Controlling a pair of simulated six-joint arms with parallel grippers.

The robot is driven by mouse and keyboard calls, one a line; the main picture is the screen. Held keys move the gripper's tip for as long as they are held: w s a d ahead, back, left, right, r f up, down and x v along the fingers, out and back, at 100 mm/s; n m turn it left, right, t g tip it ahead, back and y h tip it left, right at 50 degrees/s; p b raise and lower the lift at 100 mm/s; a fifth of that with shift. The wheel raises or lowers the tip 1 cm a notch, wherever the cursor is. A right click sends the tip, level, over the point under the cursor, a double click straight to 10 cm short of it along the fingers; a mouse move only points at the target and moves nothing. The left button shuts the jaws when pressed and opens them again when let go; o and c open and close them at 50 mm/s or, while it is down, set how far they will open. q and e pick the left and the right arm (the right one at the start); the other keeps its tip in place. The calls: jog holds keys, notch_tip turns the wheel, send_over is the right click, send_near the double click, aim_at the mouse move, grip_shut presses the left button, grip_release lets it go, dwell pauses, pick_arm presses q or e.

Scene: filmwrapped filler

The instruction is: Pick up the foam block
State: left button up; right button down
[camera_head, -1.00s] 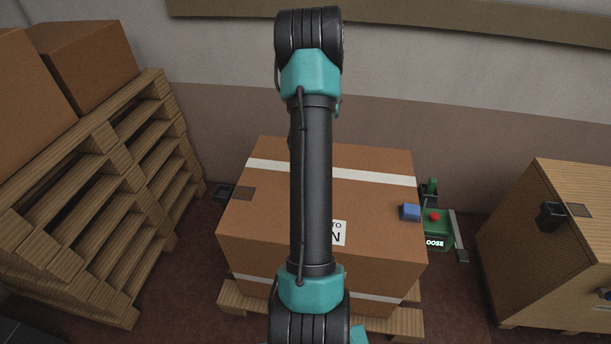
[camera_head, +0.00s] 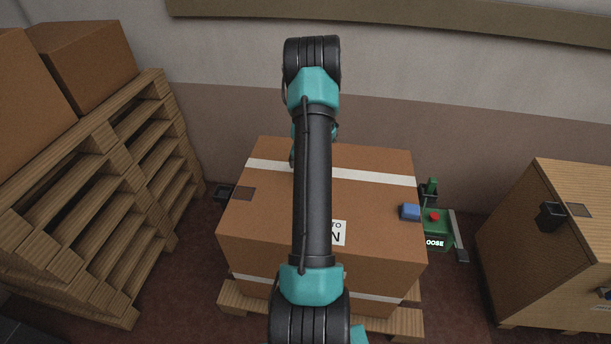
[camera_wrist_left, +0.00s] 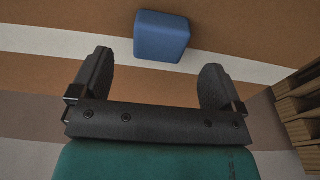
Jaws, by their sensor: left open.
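A blue foam block (camera_wrist_left: 162,37) shows in the left wrist view against the brown carton top, overlapping the white tape. My left gripper (camera_wrist_left: 157,62) is open and empty, with the block beyond its fingertips, roughly centred between them; there is a gap. In the head view my arm hides the left gripper and the middle of the carton (camera_head: 375,212). A small blue block (camera_head: 410,212) shows there at the carton's right edge; I cannot tell whether it is the same one. My right gripper is not in view.
A green device with a red button (camera_head: 434,217) stands right of the carton. A wooden crate (camera_head: 545,250) is further right. Stacked pallets (camera_head: 110,190) bearing cartons (camera_head: 85,65) stand at the left. A wall (camera_head: 440,110) rises behind.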

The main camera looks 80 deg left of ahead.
pick_arm(q)
jog(key=shift+a+f, duration=0.2)
jog(key=shift+f, duration=1.1)
jog(key=shift+a+f, duration=0.15)
jog(key=shift+f, duration=1.1)
jog(key=shift+w, duration=0.1)
jog(key=shift+c, duration=0.3)
jog(key=c, duration=0.9)
